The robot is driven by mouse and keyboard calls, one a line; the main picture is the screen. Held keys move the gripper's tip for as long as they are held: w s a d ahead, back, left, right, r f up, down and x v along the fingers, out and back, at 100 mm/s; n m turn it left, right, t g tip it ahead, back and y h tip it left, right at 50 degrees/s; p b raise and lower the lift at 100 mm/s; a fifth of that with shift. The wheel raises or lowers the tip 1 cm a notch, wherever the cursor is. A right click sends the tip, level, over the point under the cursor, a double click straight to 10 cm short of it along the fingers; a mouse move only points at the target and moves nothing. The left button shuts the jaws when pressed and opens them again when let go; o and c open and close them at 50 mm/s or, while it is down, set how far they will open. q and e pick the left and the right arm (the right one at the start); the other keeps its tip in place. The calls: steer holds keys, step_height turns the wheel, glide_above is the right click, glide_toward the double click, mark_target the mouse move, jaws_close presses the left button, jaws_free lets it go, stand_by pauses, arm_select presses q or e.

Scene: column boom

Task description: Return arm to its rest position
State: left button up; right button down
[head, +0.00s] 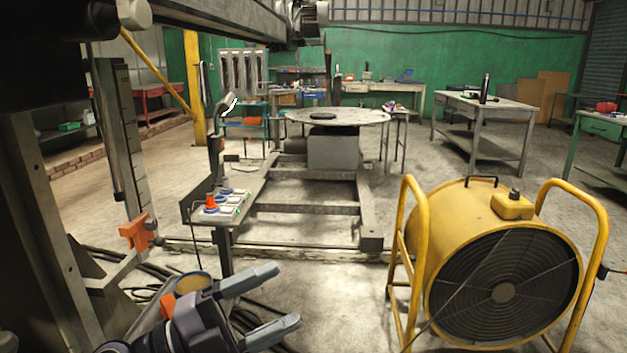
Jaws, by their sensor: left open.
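My left gripper (288,294) is at the bottom of the head view, left of centre. Its two grey fingers are spread apart, point to the right, and have nothing between them. It is in front of a metal stand with a small control panel (222,208) that carries an orange-red knob and several blue and white knobs, and it appears apart from it. The boom (215,15) runs across the top left from the column, with its head end near the top middle. My right gripper is not in view.
A yellow drum fan (503,260) on a tubular frame stands at the right front. A round turntable (337,117) stands behind on a floor frame. A workbench (487,104) is at the right back. Dark cables lie on the floor at the lower left. Open floor shows between panel and fan.

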arm_select(q)
steer(key=w+a+n+t+y, duration=0.3)
steer(key=a+n+t+y, duration=0.65)
steer(key=n+t, duration=0.4)
steer(key=s+a+f+n+g+y, duration=0.3)
steer(key=a+f+n+g+y, duration=0.2)
steer(key=a+f+n+y, duration=0.5)
steer(key=s+d+f+n+g, duration=0.1)
steer(key=s+f+g, duration=0.6)
steer(key=s, duration=0.4)
steer(key=s+d+f+n+g, duration=0.1)
steer(key=s+f+g, duration=0.5)
steer(key=s+f, duration=0.4)
steer(key=w+d+t+h+p, duration=0.2)
steer(key=w+t+p, duration=0.4)
steer(key=p, duration=0.3)
steer(key=shift+d+t, duration=0.35)
steer(key=shift+d, duration=0.1)
